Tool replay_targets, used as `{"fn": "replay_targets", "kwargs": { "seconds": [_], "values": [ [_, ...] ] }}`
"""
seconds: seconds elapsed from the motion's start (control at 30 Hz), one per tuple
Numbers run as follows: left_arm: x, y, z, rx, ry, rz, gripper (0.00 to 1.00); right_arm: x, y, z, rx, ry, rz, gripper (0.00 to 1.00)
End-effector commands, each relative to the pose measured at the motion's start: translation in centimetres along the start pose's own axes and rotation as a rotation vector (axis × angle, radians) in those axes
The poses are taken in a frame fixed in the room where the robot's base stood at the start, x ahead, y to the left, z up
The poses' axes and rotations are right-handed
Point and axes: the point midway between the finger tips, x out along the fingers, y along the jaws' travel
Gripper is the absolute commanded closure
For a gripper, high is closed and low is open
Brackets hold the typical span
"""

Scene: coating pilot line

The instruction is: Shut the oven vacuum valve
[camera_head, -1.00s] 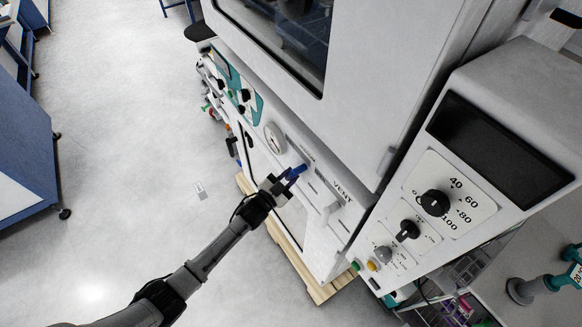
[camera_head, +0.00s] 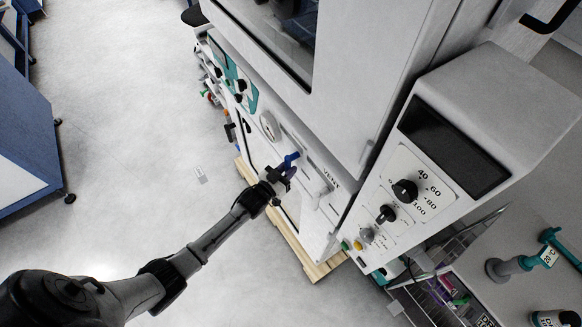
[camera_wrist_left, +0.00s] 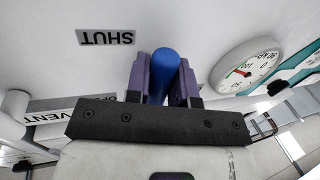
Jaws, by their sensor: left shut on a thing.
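The oven's vacuum valve has a blue handle (camera_head: 292,157) on the white front panel below the oven door. My left gripper (camera_head: 286,168) is at this handle. In the left wrist view the blue handle (camera_wrist_left: 165,66) stands between the two purple fingers (camera_wrist_left: 163,84), which are shut on it. The SHUT label (camera_wrist_left: 105,37) is on the panel, upper left of the handle in that view and apart from it. Another label is partly hidden behind the gripper. The valve's base is hidden too. My right gripper is not in view.
A round gauge (camera_head: 269,127) is beside the valve. The white vent handle (camera_head: 318,189) and VENT label (camera_wrist_left: 48,118) are on its other side. A control box (camera_head: 430,165) with black knobs juts out at right. Open floor (camera_head: 130,150) lies left of the oven.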

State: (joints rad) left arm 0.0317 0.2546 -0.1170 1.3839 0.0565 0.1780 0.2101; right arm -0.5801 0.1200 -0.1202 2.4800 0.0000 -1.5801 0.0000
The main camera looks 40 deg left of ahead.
Motion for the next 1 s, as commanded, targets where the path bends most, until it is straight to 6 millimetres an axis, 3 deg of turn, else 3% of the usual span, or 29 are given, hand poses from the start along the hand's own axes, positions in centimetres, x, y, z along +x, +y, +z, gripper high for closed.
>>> {"fn": "replay_targets", "kwargs": {
  "seconds": [0.3, 0.33, 0.57, 0.83, 1.0],
  "values": [
    [0.0, 0.0, 0.0, -0.012, 0.0, -0.001, 1.0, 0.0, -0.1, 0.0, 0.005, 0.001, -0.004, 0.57],
    [0.0, 0.1, 0.0, -0.012, 0.0, -0.001, 0.76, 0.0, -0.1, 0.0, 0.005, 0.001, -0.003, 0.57],
    [0.0, 0.0, 0.0, -0.008, 0.0, 0.0, 0.54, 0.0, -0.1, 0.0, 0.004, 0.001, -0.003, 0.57],
    [-0.1, 0.0, 0.0, -0.006, 0.0, 0.0, 0.53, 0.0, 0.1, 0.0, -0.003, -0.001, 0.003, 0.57],
    [-1.7, 0.0, 0.2, -0.006, -0.001, 0.0, 0.53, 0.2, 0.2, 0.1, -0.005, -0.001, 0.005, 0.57]
  ]
}}
